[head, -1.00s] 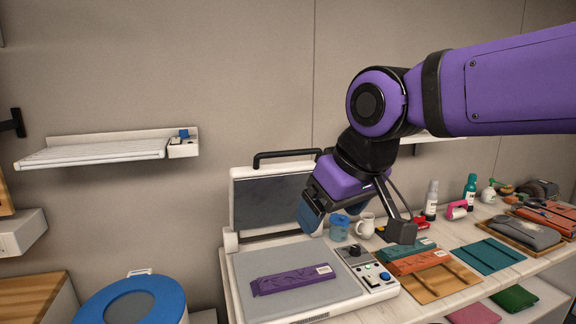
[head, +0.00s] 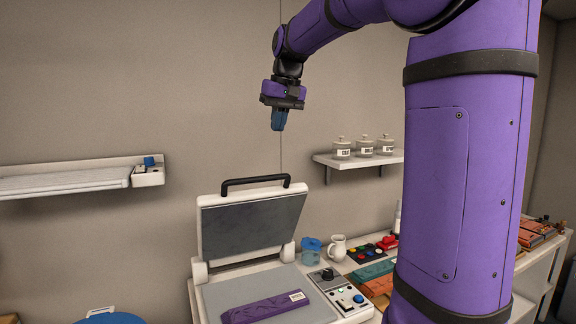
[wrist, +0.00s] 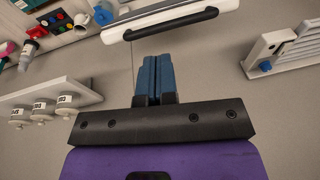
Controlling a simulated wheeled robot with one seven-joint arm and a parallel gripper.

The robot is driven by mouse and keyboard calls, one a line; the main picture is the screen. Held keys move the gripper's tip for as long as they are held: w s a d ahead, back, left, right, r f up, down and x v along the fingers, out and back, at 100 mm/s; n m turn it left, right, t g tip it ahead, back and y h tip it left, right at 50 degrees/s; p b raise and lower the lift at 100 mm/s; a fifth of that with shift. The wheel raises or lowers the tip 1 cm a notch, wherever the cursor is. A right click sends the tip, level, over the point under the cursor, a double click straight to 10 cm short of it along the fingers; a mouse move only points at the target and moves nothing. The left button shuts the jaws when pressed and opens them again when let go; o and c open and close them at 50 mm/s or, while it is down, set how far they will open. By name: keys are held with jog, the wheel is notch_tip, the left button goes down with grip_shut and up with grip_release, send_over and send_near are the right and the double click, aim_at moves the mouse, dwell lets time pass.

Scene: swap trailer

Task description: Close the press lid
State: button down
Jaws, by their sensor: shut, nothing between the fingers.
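The press stands on the counter with its lid (head: 251,222) raised and tilted forward over the base. A black handle (head: 255,182) runs along the lid's top edge; the handle also shows in the wrist view (wrist: 172,22). The press base (head: 216,300) is grey and holds a flat purple packet (head: 264,306) with a white label. A control box (head: 341,292) with a knob and buttons is on its right. My gripper (head: 279,124) is shut and empty, pointing down, above and to the right of the lid handle, apart from it. Its blue fingers (wrist: 155,76) are together in the wrist view.
A wall shelf with several labelled jars (head: 365,147) is right of my gripper. Another shelf (head: 66,180) is at left. A blue cup (head: 311,252), a white jug (head: 338,247) and coloured packets (head: 372,272) lie right of the press. The wall space above the press is clear.

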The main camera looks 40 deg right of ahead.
jog(key=w+d+m, duration=0.1)
jog(key=w+d, duration=0.6)
jog(key=d, duration=0.5)
jog(key=shift+g+y, duration=0.3)
jog(key=shift+y, duration=0.2)
jog(key=x, duration=1)
jog(key=shift+s+a, duration=0.15)
jog(key=shift+a, duration=0.05)
jog(key=shift+s+a+f, duration=0.5)
jog(key=shift+s+f, duration=0.15)
jog(key=shift+f, duration=0.25)
jog(key=shift+s+a+f, duration=0.3)
jog(key=shift+s+f, duration=0.05)
jog(key=shift+f, duration=0.3)
